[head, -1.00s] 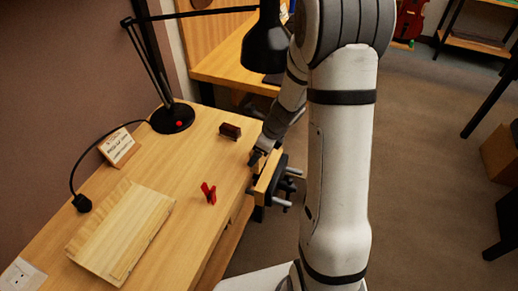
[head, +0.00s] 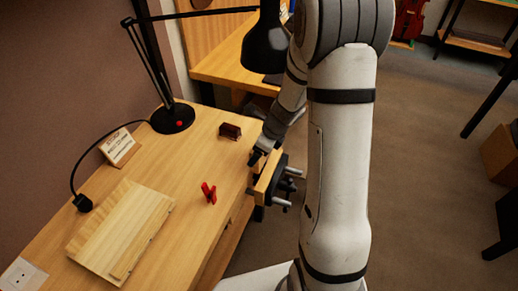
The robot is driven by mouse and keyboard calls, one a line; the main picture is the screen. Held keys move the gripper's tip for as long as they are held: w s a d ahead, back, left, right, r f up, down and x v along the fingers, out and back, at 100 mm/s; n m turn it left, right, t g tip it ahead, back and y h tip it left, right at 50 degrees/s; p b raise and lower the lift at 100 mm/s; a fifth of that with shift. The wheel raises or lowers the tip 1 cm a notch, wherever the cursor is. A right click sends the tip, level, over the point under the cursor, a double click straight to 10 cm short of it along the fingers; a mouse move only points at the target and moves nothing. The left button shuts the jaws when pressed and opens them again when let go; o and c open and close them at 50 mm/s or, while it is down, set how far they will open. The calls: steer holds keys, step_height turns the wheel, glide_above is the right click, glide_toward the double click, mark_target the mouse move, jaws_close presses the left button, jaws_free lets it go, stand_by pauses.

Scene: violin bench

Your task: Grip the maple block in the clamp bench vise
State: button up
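The bench vise (head: 268,178) is on the right edge of the wooden bench, with a pale wooden jaw and dark metal parts and rods on its outer side. My gripper (head: 254,158) is low at the vise, its dark fingertips by the jaw's far end. The fingers are too small and dark to tell whether they are open or shut, or hold anything. I cannot make out a separate maple block at the vise; the gripper and jaw may hide it. A pale wooden board (head: 122,232) with a thin strip on it lies at the bench's left front.
A small dark brown block (head: 230,131) and a red clip-like object (head: 209,193) are on the bench near the vise. A black lamp (head: 172,117) stands behind, its shade (head: 265,48) overhanging near my arm. A small sign (head: 119,148) stands left. The bench middle is clear.

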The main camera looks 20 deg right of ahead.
steer(key=shift+f, duration=0.2)
steer(key=shift+f+b, duration=0.3)
steer(key=shift+b, duration=0.1)
steer(key=shift+f+b, duration=1.85)
steer(key=shift+f, duration=0.35)
steer(key=o, duration=1)
steer(key=p+v, duration=0.1)
steer(key=v, duration=0.7)
steer(key=shift+a+p, duration=0.15)
steer(key=shift+p, duration=0.2)
